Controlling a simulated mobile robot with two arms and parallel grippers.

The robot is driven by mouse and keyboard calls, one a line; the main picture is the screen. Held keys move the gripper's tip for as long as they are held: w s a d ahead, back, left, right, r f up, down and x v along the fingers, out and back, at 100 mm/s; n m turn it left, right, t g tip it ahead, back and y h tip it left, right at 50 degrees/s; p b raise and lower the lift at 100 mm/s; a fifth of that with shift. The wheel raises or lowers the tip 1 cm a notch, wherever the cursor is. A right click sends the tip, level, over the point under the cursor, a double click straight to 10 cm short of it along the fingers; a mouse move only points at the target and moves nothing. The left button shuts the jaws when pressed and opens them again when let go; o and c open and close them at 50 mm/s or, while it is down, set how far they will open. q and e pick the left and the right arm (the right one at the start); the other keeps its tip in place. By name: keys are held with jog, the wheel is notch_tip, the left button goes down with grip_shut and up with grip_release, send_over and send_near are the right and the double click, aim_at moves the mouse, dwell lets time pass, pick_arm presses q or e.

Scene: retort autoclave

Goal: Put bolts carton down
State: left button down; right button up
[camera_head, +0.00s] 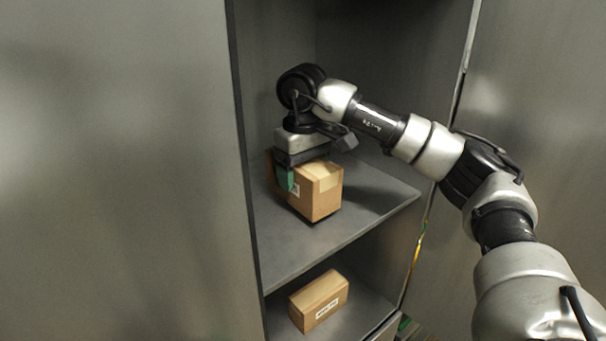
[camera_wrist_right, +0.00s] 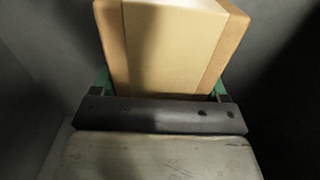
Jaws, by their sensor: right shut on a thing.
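A brown cardboard carton (camera_head: 318,195) is in my right gripper (camera_head: 294,178), over the upper shelf (camera_head: 330,248) of the grey cabinet. The gripper reaches down from above, with a green finger against the carton's near side. The carton is upright; a dark shadow lies under it, and I cannot tell whether it touches the shelf. In the right wrist view the carton (camera_wrist_right: 172,45) fills the space between the green fingers of the gripper (camera_wrist_right: 160,85). No name can be read on this carton. My left gripper is not in view.
A second brown carton (camera_head: 319,300) with a white label lies on the lower shelf (camera_head: 362,310). Cabinet walls stand close on the left and at the back. The upper shelf is bare in front of the held carton and to its right.

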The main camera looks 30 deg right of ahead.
jog(key=shift+f, duration=0.8)
jog(key=shift+f, duration=0.15)
jog(key=o, duration=1.2)
notch_tip(320, 180, up, 5)
jog(key=shift+r+b, duration=0.1)
jog(key=shift+b, duration=0.85)
notch_tip(320, 180, up, 7)
jog(key=shift+r+p, duration=0.1)
jog(key=shift+p, duration=0.65)
